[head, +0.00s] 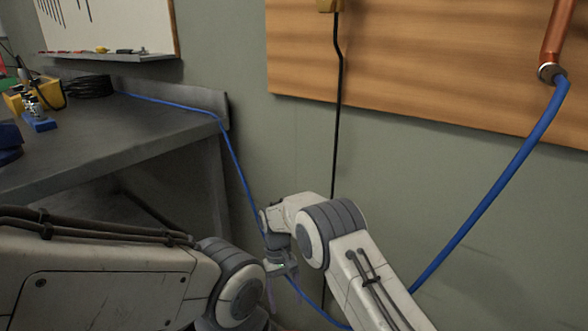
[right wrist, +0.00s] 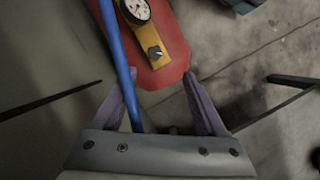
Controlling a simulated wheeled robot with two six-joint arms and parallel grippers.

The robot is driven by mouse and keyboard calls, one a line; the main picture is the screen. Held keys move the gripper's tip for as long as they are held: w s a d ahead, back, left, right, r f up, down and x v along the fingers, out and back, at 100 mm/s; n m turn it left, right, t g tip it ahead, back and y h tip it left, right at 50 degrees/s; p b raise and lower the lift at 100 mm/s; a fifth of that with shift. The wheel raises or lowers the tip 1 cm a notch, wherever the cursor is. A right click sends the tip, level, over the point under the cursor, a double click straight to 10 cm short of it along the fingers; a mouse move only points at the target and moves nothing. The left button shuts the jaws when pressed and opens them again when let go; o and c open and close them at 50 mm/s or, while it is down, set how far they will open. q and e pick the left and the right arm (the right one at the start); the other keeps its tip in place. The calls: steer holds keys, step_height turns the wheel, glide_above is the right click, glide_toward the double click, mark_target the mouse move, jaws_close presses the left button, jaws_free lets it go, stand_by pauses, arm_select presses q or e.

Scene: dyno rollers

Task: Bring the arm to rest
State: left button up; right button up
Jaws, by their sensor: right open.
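My right arm comes in from the lower right of the head view and bends down at its wrist. My right gripper (head: 272,292) hangs there, small and partly hidden, near a blue hose. In the right wrist view my right gripper (right wrist: 160,76) is open, its two purple fingers spread with nothing clamped between them. The blue hose (right wrist: 118,50) runs past the inner side of the left finger; I cannot tell whether it touches. My left arm fills the lower left of the head view, with its gripper out of the picture.
A grey workbench (head: 110,135) stands at left with a yellow tool (head: 50,90) and coiled black cable (head: 88,86). The blue hose (head: 490,195) also hangs from a copper pipe (head: 558,35) at right. A red object (right wrist: 165,50) with a yellow gauge (right wrist: 143,30) lies below the right gripper.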

steer(key=s+r+n+t+y, duration=0.1)
steer(key=s+r, duration=0.5)
steer(key=r, duration=0.2)
steer(key=s+r+n+t, duration=0.1)
steer(key=s+r, duration=0.4)
steer(key=r, duration=0.4)
steer(key=s+d+r+n+t+y, duration=0.15)
steer(key=s+d, duration=0.25)
steer(key=s, duration=0.6)
steer(key=s+d+r+t, duration=0.15)
steer(key=s+d, duration=0.25)
steer(key=s, duration=0.5)
arm_select(q)
step_height(320, 180, up, 34)
steer(key=p, duration=3.3)
steer(key=shift+f+p, duration=0.15)
steer(key=shift+p, duration=0.2)
arm_select(e)
step_height(320, 180, up, 34)
steer(key=g, duration=0.1)
steer(key=shift+a, duration=0.35)
arm_select(q)
steer(key=shift+c, duration=0.3)
arm_select(e)
steer(key=shift+w+m, duration=0.1)
steer(key=shift+m, duration=0.15)
steer(key=shift+c, duration=0.3)
